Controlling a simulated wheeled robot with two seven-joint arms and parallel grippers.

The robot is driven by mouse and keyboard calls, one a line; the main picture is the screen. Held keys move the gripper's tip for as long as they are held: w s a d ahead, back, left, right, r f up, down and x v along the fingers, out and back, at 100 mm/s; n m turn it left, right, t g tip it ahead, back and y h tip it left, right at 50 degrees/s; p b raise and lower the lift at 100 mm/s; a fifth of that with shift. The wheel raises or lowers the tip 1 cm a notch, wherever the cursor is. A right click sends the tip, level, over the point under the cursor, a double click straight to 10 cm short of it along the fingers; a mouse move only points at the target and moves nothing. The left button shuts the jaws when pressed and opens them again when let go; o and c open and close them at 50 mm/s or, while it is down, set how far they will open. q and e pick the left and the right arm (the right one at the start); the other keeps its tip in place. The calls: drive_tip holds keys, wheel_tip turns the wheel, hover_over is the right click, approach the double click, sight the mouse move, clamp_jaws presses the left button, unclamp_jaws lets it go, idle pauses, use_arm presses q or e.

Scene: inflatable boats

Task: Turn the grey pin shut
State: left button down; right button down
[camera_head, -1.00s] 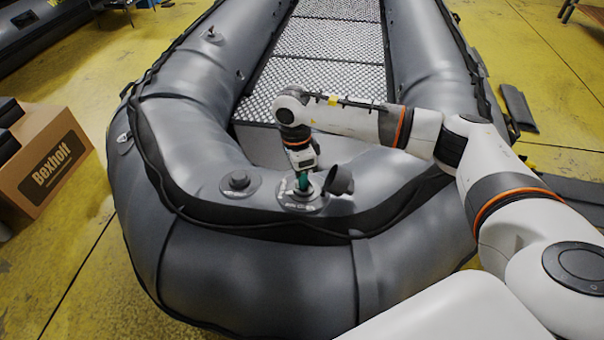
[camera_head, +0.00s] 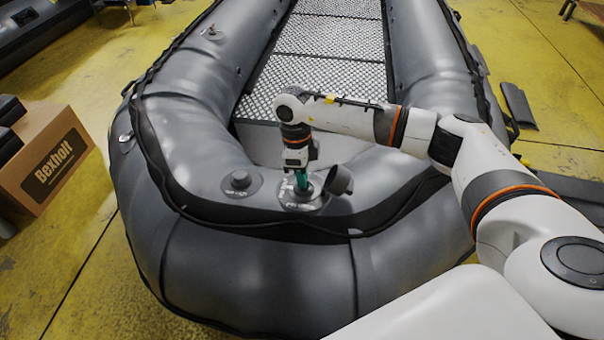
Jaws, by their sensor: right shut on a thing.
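The grey inflatable boat (camera_head: 250,270) lies with its rounded end toward me. On its top tube is an open valve (camera_head: 300,200) with a pale round plate. Its dark cap (camera_head: 340,179) is flipped up to the right. My right gripper (camera_head: 302,184) reaches down onto the middle of this valve, with greenish fingertips shut there. The grey pin itself is hidden by the fingers, so I cannot see its position. My left gripper is not in view.
A second, capped valve (camera_head: 240,182) sits just left of the open one. A cardboard box (camera_head: 50,165) stands on the yellow floor at left. A black strap or cord runs around the boat's tube. Another dark boat (camera_head: 35,35) lies at upper left.

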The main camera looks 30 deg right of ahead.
drive_tip(key=shift+r, duration=0.1)
drive_tip(key=c, duration=1.5)
unclamp_jaws()
